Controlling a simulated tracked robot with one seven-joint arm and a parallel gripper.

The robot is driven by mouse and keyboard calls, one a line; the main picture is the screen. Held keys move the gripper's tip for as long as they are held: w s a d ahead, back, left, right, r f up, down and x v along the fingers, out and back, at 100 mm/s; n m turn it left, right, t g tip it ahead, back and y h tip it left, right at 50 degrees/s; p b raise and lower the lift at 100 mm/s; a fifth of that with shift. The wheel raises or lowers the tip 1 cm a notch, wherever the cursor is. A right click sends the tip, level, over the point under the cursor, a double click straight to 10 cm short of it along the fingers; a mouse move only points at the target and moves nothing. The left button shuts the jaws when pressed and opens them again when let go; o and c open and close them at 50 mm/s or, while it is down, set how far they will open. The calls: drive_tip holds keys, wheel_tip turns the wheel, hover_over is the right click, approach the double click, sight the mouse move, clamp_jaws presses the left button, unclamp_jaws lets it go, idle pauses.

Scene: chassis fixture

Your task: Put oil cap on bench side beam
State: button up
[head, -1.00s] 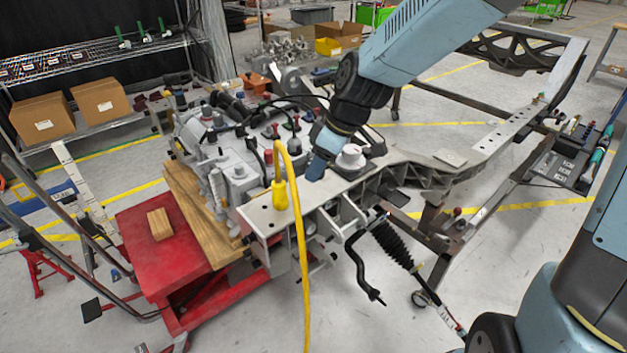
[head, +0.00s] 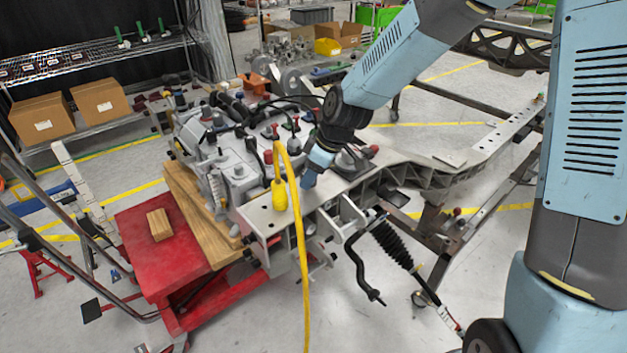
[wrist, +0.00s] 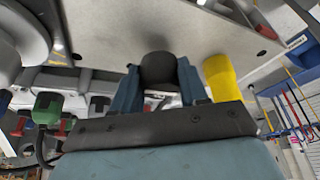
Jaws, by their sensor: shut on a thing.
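My gripper (wrist: 158,85) has its two blue fingers closed on a dark round cap (wrist: 158,66), which I take as the oil cap. In the head view my gripper (head: 309,180) points down over the grey beam (head: 262,217) along the engine's near side; the cap is hidden there. In the wrist view the beam's flat grey face (wrist: 190,25) lies just beyond the cap. I cannot tell whether the cap touches it.
A yellow-handled tool (head: 279,192) with a yellow hose stands on the beam, close left of my gripper; its yellow body (wrist: 220,77) is right beside the fingers in the wrist view. The engine (head: 235,170) crowds the left side. Holes show in the beam.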

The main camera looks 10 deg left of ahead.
sight(313, 186)
drive_tip(key=shift+f, duration=0.95)
drive_tip(key=shift+s+d+f, duration=0.1)
drive_tip(key=shift+s+f, duration=0.05)
drive_tip(key=shift+f, duration=0.1)
drive_tip(key=shift+s+d+f, duration=0.15)
drive_tip(key=shift+s+f, duration=0.1)
drive_tip(key=shift+f, duration=0.1)
drive_tip(key=o, duration=1.2)
drive_tip(key=shift+c, duration=0.2)
drive_tip(key=shift+r, duration=0.1)
drive_tip(key=shift+w+r, duration=0.1)
drive_tip(key=shift+r, duration=0.1)
drive_tip(key=v, duration=1.2)
drive_tip(key=shift+w+a+r, duration=0.3)
drive_tip(key=shift+r, duration=0.1)
